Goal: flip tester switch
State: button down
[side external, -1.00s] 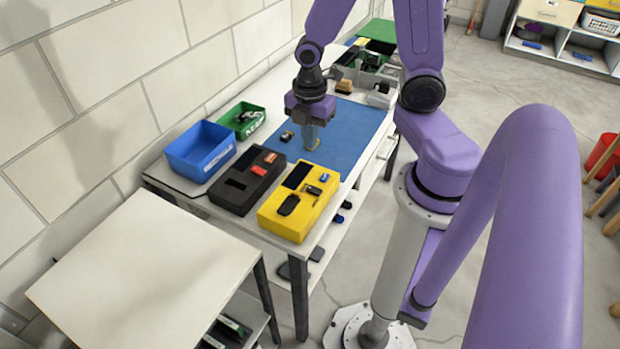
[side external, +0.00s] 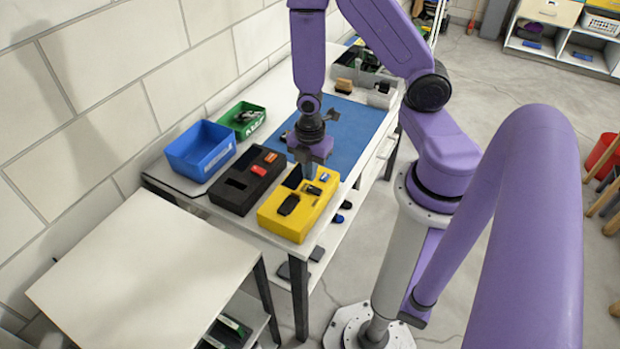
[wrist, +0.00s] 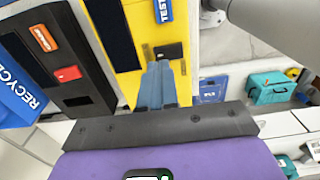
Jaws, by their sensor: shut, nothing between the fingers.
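The yellow tester box (side external: 296,222) stands at the near end of the white bench. In the wrist view it shows a blue label reading "TEST" (wrist: 165,9), a long black slot (wrist: 111,36) and a small black switch-like part (wrist: 169,51). My gripper (wrist: 158,66) points down over the tester, its fingers shut and empty. In the wrist view the fingertips overlap the near edge of the small black part; I cannot tell whether they touch it. In the side view my gripper (side external: 309,174) covers part of the black slot.
A black box (side external: 235,196) with red and orange parts sits left of the tester. A blue recycle bin (side external: 199,160) and a green bin (side external: 252,127) stand behind it. A blue mat (side external: 352,125) lies beyond. A white table (side external: 140,275) is at the near left.

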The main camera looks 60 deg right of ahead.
aim_at(310, 188)
jog(key=shift+f, duration=1.55)
jog(key=shift+f, duration=0.2)
jog(key=shift+s+r, duration=0.3)
jog(key=shift+s, duration=0.45)
notch_tip(310, 188, up, 14)
dwell(0.5)
jog(key=shift+w, duration=0.15)
